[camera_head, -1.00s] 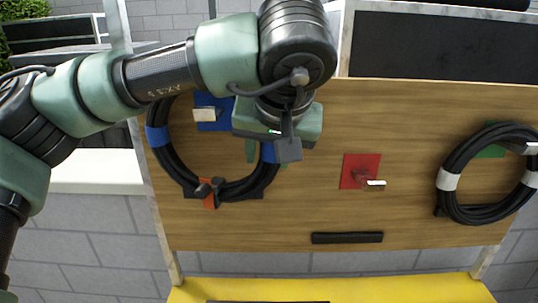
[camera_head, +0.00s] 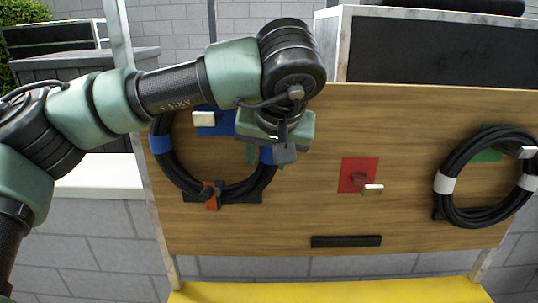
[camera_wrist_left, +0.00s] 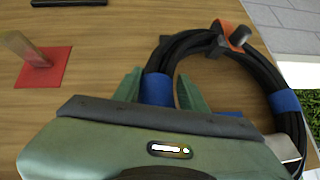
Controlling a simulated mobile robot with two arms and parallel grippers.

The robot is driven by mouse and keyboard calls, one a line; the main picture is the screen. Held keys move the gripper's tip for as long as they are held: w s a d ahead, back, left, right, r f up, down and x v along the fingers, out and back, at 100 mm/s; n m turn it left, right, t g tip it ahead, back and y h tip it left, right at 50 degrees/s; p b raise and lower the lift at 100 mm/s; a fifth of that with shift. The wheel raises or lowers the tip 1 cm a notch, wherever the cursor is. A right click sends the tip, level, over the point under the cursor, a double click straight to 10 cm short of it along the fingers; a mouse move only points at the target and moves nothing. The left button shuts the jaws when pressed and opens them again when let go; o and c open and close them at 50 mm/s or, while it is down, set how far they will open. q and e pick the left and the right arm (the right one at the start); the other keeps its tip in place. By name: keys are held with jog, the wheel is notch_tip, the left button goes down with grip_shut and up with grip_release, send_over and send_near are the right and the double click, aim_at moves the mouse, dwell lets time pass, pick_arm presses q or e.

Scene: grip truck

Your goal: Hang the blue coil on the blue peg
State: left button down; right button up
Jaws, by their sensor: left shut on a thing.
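The blue coil is a black cable ring with blue bands (camera_head: 160,143), upright against the wooden board at the left in the head view. The blue peg (camera_head: 204,119), with a pale end on a blue square, shows inside the ring's upper part. My left gripper (camera_head: 265,158) is shut on the coil's right side at a blue band. In the left wrist view my left gripper's green fingers (camera_wrist_left: 158,92) straddle that blue band. An orange strap (camera_head: 211,196) with a dark knob is at the coil's bottom. My gripper hides the coil's upper right. My right gripper is not in view.
A red square with a peg (camera_head: 358,176) is right of my gripper. A second coil with white bands (camera_head: 466,211) hangs at a green square (camera_head: 488,147). Dark ledges, one bare (camera_head: 346,241), are on the board (camera_head: 310,200). A yellow surface (camera_head: 330,291) lies below.

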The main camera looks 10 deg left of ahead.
pick_arm(q)
jog(key=shift+w+f+b, duration=0.3)
jog(key=shift+f+b, duration=0.15)
jog(key=shift+f, duration=0.9)
